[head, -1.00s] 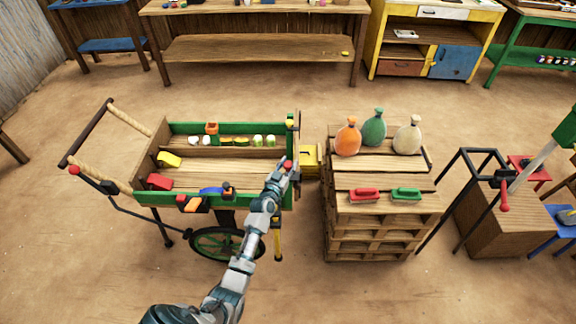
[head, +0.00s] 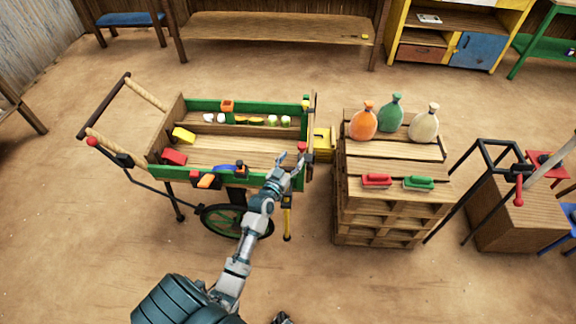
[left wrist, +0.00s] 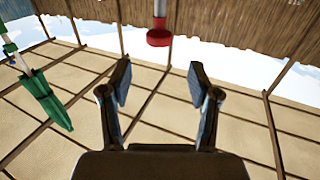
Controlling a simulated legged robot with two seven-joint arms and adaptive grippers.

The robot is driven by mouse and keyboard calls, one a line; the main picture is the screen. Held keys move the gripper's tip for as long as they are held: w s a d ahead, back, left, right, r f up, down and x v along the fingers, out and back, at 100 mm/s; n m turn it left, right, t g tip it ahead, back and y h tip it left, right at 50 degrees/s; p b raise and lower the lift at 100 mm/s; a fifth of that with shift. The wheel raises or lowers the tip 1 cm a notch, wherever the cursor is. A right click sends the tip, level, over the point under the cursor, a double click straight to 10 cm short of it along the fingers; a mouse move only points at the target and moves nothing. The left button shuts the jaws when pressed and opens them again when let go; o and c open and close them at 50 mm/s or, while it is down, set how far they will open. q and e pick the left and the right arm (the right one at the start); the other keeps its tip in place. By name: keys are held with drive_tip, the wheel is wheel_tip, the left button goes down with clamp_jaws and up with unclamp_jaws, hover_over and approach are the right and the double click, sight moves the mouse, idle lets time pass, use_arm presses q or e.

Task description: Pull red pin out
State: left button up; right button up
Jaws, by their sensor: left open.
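The red pin (head: 302,147) shows as a small red knob at the right end of the green-edged cart (head: 236,180). In the left wrist view, a red knob (left wrist: 159,38) on a pale grey stem appears ahead of the fingers, near the top middle. My left gripper (head: 291,160) is open and empty, just in front of the knob in the head view. In the left wrist view, its two fingers (left wrist: 160,85) are spread apart with a clear gap, and the knob lies beyond their tips, not between them.
A slatted wooden stack (head: 385,210) stands right of the cart, with three bottle-shaped bags and red and green-handled blocks on top. A yellow piece (head: 324,143) sits between cart and stack. Small coloured items lie in the cart. Bare floor is open behind the cart.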

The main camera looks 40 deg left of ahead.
use_arm(q)
drive_tip(key=shift+s+d, duration=0.15)
drive_tip(key=shift+s, duration=0.7)
drive_tip(key=shift+s+d, duration=0.1)
drive_tip(key=shift+s, duration=0.7)
